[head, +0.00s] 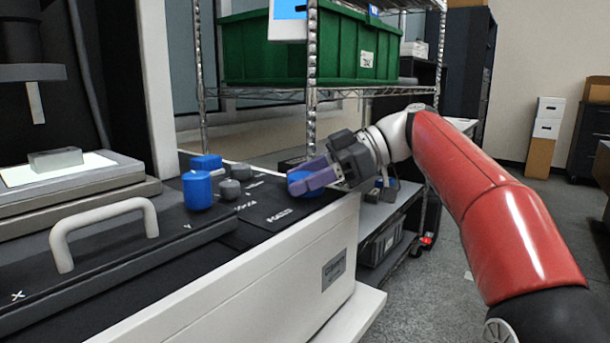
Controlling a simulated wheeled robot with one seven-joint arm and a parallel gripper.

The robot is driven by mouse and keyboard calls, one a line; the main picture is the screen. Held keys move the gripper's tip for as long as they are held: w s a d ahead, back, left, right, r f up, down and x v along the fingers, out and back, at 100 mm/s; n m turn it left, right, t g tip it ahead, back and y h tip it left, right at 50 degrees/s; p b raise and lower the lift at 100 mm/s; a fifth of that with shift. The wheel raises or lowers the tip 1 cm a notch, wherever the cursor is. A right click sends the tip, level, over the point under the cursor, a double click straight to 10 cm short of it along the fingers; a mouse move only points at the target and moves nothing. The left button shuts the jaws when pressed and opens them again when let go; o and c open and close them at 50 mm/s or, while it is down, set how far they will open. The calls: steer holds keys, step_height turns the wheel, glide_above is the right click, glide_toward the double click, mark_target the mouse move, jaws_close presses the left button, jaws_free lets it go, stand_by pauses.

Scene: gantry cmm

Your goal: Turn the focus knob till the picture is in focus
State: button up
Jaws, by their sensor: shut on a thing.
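My gripper (301,184) reaches in from the right and is shut on a round blue knob (297,176) at the right end of the machine's black control panel. Its purple-grey fingers cover much of the knob, so any pointer mark is hidden. A white printed label lies on the panel just in front of this knob, too small to read surely. A screen (289,12) shows only its lower edge at the top of the view, blue and white; whether its picture is sharp cannot be told.
Another blue knob (198,190) and small grey knobs (229,189) stand left of my gripper. A white handle (104,225) rises at the front left. A wire shelf with a green bin (262,50) stands behind. Open floor (430,300) lies at the right.

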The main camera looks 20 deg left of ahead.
steer(key=o, duration=1)
steer(key=shift+c, duration=0.2)
steer(key=p+v, duration=0.1)
steer(key=v, duration=0.6)
steer(key=shift+w+d+r+p, duration=0.15)
steer(key=shift+w+d+p, duration=0.05)
steer(key=shift+d+p, duration=0.15)
